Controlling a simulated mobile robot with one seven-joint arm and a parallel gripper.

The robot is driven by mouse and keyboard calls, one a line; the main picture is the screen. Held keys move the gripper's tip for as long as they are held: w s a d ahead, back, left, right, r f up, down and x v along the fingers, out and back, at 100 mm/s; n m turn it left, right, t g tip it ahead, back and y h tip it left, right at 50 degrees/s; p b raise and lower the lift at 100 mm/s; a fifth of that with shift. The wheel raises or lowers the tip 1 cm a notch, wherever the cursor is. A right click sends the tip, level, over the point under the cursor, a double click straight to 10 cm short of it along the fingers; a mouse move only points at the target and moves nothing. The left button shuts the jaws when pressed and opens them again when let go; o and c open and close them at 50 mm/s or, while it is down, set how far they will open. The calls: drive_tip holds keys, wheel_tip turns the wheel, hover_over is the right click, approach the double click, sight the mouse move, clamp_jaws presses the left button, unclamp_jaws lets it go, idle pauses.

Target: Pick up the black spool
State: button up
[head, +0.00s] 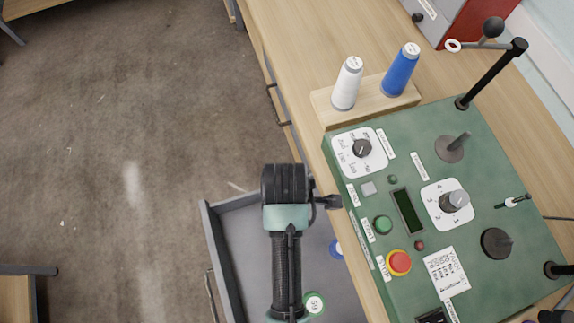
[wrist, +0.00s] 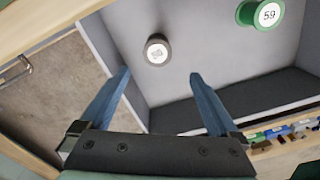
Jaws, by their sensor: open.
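A small round spool (wrist: 157,50) with a pale label and a dark rim stands on the grey floor of the open drawer (head: 240,238) in the wrist view. It looks like the black spool. In the head view I cannot make it out; my arm covers part of the drawer. My gripper (wrist: 159,73) is open and empty, with its two blue fingers pointing towards the spool, which shows between and beyond the fingertips. I cannot tell the gap to it.
A green spool marked 59 (wrist: 268,14) lies in the drawer, also seen in the head view (head: 314,303). A blue item (head: 335,249) sits by the drawer's right side. The green console (head: 400,180) and the white (head: 347,85) and blue (head: 400,70) cones stand on the bench.

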wheel_tip(320, 180, down, 5)
drive_tip(key=shift+s+r, duration=0.1)
drive_tip(key=shift+s, duration=0.05)
drive_tip(key=shift+w+f+b, duration=0.15)
drive_tip(key=shift+w+f, duration=0.05)
drive_tip(key=shift+f, duration=1.45)
drive_tip(key=shift+w+f+b, duration=0.15)
drive_tip(key=shift+f, duration=1.45)
drive_tip(key=shift+c, duration=0.2)
drive_tip(key=c, duration=1.4)
